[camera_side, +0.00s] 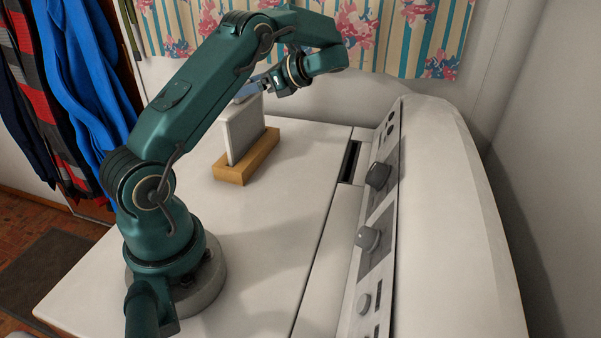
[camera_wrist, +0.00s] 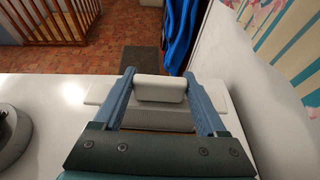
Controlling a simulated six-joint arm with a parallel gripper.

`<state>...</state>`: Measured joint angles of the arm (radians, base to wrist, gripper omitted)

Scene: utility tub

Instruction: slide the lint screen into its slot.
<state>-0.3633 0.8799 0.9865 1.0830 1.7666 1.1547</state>
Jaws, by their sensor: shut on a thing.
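The lint screen (camera_side: 243,130) is a pale, flat panel standing upright in a wooden block (camera_side: 262,160) on the white machine top. My gripper (camera_side: 254,88) is at the screen's top edge. In the wrist view my gripper (camera_wrist: 160,76) has its two blue fingers on either end of the pale handle of the lint screen (camera_wrist: 159,90), shut on it. The slot (camera_side: 349,161) is a dark, narrow opening in the machine top, right of the block and beside the control panel. The slot does not show in the wrist view.
The control panel (camera_side: 372,215) with knobs rises along the right side of the top. A flowered curtain (camera_side: 400,40) hangs behind, and clothes (camera_side: 75,75) hang at the left. The white top (camera_side: 285,225) is clear between the block and the panel.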

